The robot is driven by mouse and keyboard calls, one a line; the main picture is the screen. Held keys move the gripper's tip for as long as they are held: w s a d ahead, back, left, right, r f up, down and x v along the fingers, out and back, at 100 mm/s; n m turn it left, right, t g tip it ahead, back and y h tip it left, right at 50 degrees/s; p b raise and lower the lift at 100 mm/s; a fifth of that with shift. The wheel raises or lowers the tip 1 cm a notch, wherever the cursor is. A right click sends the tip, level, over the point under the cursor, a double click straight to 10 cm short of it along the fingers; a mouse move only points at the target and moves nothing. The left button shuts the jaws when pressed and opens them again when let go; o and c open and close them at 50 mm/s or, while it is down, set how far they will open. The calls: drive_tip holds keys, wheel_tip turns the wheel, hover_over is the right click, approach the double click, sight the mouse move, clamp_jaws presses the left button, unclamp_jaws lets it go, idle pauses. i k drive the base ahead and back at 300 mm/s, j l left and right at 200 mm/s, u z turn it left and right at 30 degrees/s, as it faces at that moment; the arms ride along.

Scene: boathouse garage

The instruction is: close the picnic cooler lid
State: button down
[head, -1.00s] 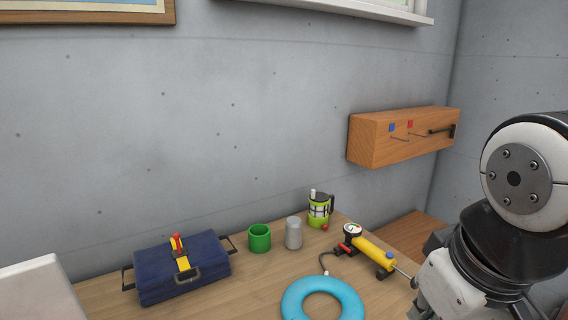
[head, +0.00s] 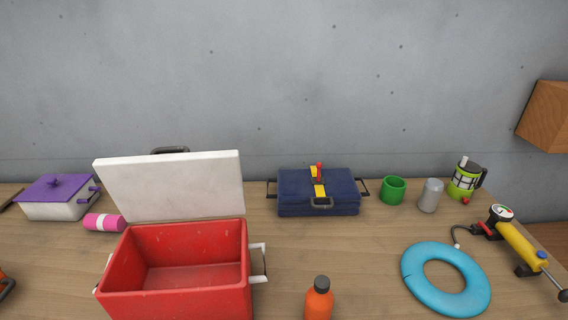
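The picnic cooler is a red open box (head: 178,304) at the lower left of the head view. Its white lid (head: 172,186) stands up at the back edge, leaning slightly backward, so the cooler is open. The inside looks empty. A white handle (head: 259,262) sits on the cooler's right side, and a dark handle (head: 170,150) shows behind the top of the lid. My gripper is not in view.
A pink roll (head: 104,222) and a white pot with a purple lid (head: 58,198) are at left. A blue ring (head: 446,279) lies at right.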

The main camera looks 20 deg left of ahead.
sight(154, 186)
drive_tip(key=u, duration=1.5)
